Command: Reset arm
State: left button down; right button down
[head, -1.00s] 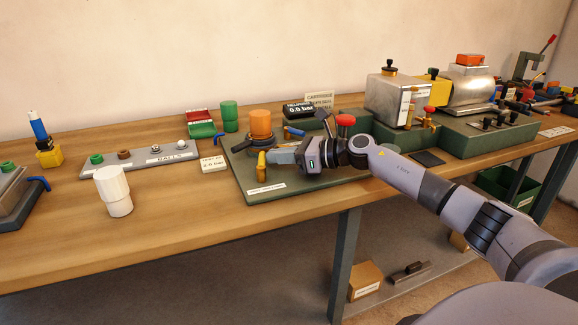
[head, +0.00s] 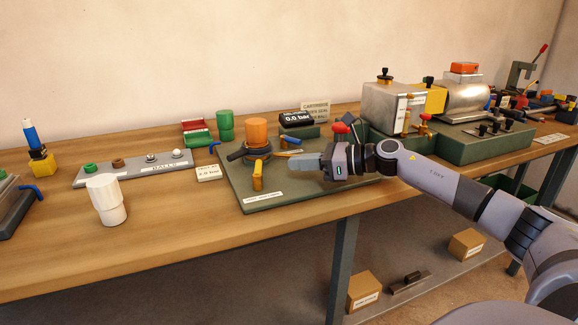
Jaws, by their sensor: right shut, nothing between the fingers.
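My right gripper (head: 300,167) is shut and empty. It points left over the green base plate (head: 285,196), just right of a small yellow-orange handle post (head: 257,177) and apart from it. On the same plate stands a dark clamp ring with an orange cylinder (head: 256,132) on top. A red knob (head: 340,127) shows behind my right wrist, which hides part of the plate's right side. My right arm reaches in from the right edge. My left gripper is not in view.
A white cup (head: 106,200) stands at the front left of the wooden bench. Behind it is a grey ball tray (head: 130,170). A green cup (head: 225,125) and a red-green box (head: 196,132) stand farther back. A metal machine (head: 393,108) fills the right. Bare bench lies between white cup and plate.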

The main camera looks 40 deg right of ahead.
jog(key=shift+s+d+r, duration=0.1)
jog(key=shift+s+d, duration=0.1)
jog(key=shift+s, duration=0.15)
jog(key=shift+s, duration=0.1)
dwell(0.5)
